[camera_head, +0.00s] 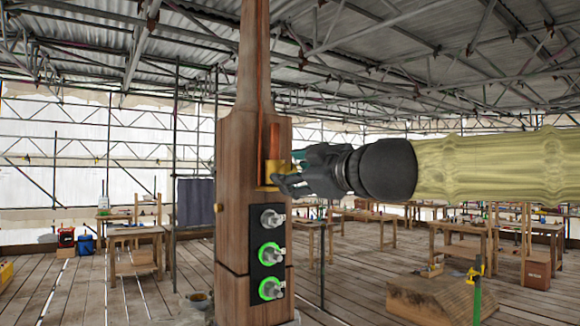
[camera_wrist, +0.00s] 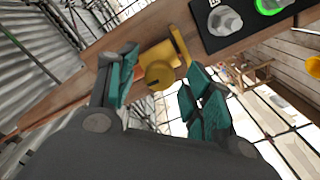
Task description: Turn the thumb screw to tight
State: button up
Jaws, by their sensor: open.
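A wooden spire post (camera_head: 235,200) stands upright in the head view. A brass-yellow fitting (camera_head: 268,182) is on its side, partly hidden by my gripper (camera_head: 288,184). In the wrist view, the fitting shows as a round brass knob (camera_wrist: 160,74), apparently the thumb screw, and a flat brass arm (camera_wrist: 180,46). My gripper (camera_wrist: 160,66) is open, with one teal-padded finger on each side of the knob. The fingers look apart from the knob. I cannot tell how tight it is.
A black panel (camera_head: 259,248) on the post below the fitting carries three grey knobs, the lower two ringed in green. It also shows at the top of the wrist view (camera_wrist: 210,42). Workbenches (camera_head: 460,240) stand behind on the plank floor. Room right of the post holds my arm.

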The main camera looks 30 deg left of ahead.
jog(key=shift+p+x, duration=0.3)
jog(key=shift+x, duration=0.65)
jog(key=c, duration=1)
